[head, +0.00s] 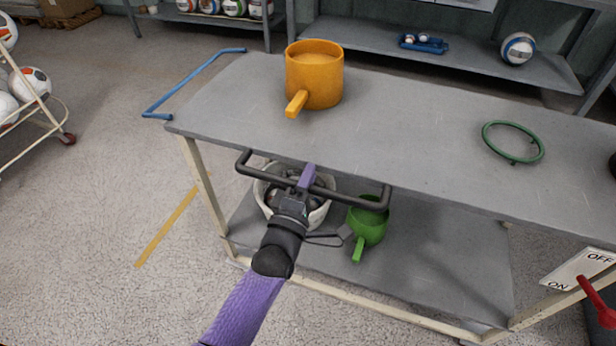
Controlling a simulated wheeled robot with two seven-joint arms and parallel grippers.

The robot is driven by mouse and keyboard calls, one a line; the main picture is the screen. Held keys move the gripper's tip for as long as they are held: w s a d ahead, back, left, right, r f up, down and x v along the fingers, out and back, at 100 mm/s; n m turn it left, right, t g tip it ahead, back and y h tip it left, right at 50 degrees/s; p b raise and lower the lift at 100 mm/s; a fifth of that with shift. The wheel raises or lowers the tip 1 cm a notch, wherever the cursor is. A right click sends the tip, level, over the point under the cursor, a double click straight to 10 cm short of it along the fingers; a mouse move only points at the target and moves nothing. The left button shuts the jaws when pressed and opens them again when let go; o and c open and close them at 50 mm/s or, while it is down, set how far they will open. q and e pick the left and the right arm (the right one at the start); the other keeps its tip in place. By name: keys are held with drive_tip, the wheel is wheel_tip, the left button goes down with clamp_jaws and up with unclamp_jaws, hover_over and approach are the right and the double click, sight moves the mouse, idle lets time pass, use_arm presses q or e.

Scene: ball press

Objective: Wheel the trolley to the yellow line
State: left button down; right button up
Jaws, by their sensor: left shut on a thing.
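The grey two-level trolley (400,135) fills the middle and right of the view, with cream legs and a lower shelf. A black bar handle (350,196) juts from its near side, and a blue handle (195,80) from its left end. My left gripper (305,180) is shut on the black handle, left of the bar's middle. The trolley's wheels do not show clearly. My right gripper is not in view.
An ON/OFF plate (578,270) and red lever (600,304) are at right. A ball rack (40,105) stands far left. Floor between is clear.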

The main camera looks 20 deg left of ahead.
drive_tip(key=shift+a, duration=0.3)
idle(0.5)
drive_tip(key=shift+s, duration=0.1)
